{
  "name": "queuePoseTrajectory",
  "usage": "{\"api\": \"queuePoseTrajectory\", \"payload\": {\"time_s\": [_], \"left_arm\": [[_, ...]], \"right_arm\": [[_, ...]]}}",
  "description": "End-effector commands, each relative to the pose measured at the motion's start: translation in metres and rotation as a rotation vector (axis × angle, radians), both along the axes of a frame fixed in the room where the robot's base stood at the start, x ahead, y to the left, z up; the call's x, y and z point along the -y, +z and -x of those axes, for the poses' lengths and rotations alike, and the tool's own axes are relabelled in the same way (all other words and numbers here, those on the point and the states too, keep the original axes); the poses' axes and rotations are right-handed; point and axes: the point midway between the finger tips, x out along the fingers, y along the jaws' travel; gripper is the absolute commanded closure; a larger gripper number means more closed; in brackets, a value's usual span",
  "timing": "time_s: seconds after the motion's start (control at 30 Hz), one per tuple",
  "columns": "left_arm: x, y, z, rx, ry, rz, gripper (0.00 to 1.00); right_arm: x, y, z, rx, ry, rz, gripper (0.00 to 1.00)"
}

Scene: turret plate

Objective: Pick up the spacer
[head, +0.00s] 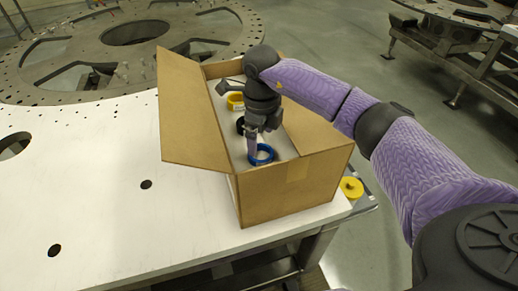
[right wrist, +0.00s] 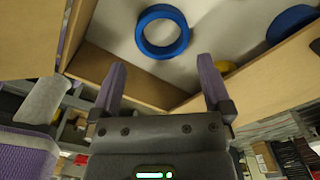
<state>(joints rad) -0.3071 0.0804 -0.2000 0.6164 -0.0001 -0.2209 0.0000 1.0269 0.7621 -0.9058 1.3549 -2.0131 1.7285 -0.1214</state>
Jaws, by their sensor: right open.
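A blue ring (head: 264,162), which looks like the spacer, lies on the white floor of the open cardboard box (head: 290,190). In the right wrist view the blue ring (right wrist: 141,36) is at the top middle, just beyond the fingertips. My right gripper (head: 258,144) reaches down into the box over the ring, which it partly hides in the head view. In the right wrist view the right gripper (right wrist: 161,62) has its purple fingers apart with nothing between them. My left gripper is not in view.
A black ring (head: 240,122) and a yellow ring (head: 235,107) lie farther back in the box. A raised flap (head: 190,115) stands at the box's left. A yellow disc (head: 351,187) is beside the box's right corner. The white table (head: 100,200) is mostly clear at left.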

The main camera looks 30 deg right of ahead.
Motion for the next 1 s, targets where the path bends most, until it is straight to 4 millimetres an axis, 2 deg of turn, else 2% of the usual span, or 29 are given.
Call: {"api": "queuePoseTrajectory", "payload": {"time_s": [0.1,0.2,0.3,0.47,0.57,0.8,0.83,1.0], "left_arm": [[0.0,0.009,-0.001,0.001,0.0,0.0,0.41],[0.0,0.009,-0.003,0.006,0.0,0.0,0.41],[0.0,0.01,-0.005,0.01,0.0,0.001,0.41],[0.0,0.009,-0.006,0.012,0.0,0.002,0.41],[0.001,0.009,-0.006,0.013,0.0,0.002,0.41],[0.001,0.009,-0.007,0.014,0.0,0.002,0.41],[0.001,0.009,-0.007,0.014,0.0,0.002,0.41],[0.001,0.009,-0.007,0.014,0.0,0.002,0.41]], "right_arm": [[0.001,-0.023,0.001,-0.005,0.0,-0.001,0.0],[0.002,-0.042,0.001,-0.005,0.0,-0.002,0.0],[0.001,-0.049,0.0,-0.002,0.002,-0.001,0.0],[0.001,-0.05,0.0,-0.001,0.002,-0.002,0.0],[0.001,-0.05,0.0,0.0,0.002,-0.002,0.17],[0.001,-0.05,0.0,0.0,0.002,-0.002,0.68],[0.001,-0.049,0.0,0.0,0.002,-0.002,0.73],[0.001,-0.049,0.0,0.0,0.002,-0.002,0.73]]}}
